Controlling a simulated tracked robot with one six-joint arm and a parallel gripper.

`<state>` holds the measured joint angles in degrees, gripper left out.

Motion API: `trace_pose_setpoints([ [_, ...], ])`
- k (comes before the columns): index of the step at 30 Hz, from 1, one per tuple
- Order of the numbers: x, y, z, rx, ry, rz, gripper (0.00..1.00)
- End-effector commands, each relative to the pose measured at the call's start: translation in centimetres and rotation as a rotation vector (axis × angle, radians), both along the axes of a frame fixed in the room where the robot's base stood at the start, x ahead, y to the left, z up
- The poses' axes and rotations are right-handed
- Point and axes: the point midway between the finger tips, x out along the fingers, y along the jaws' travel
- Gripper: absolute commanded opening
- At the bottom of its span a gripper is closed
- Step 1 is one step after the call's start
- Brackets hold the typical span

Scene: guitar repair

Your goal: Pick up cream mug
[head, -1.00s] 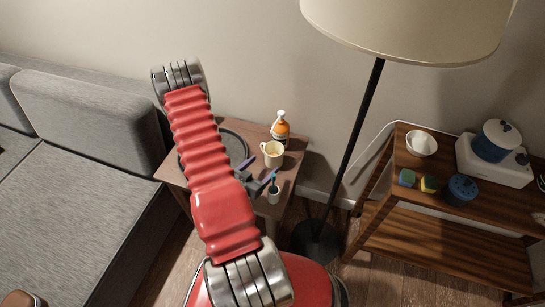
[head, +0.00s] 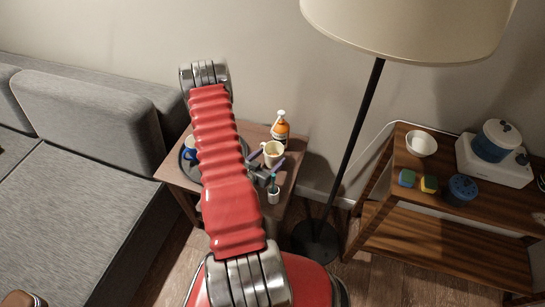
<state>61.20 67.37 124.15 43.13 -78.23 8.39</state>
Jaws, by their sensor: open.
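The cream mug (head: 272,151) stands upright on the small wooden side table (head: 292,163), in front of an orange bottle. My gripper (head: 269,166) is open, with its dark fingers close to the mug's near side. One finger shows left of the mug and the other at its lower right. The mug seems to lie partly between the fingers; I cannot tell whether they touch it. My red arm hides part of the table left of the gripper.
An orange bottle (head: 281,129) stands just behind the mug. A small white cup with a toothbrush-like item (head: 273,194) stands in front. A dark round tray (head: 186,164) with a blue mug (head: 190,150) is at left. A lamp pole (head: 352,155) rises at right.

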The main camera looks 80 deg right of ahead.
Motion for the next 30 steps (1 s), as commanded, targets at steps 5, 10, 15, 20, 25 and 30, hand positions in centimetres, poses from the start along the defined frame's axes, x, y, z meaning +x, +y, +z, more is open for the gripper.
trace_pose_setpoints([
  [5,-0.39,-1.15,-0.47,0.0,0.0,-0.001,0.71],
  [10,-0.38,-1.17,-0.49,0.0,0.001,0.0,0.71],
  [15,-0.37,-1.15,-0.48,0.0,0.001,0.0,0.71],
  [20,-0.36,-1.15,-0.47,0.0,0.001,0.0,0.71],
  [25,-0.36,-1.15,-0.47,0.0,0.001,0.0,0.61],
  [30,-0.35,-1.14,-0.48,0.0,0.001,0.0,0.49],
])
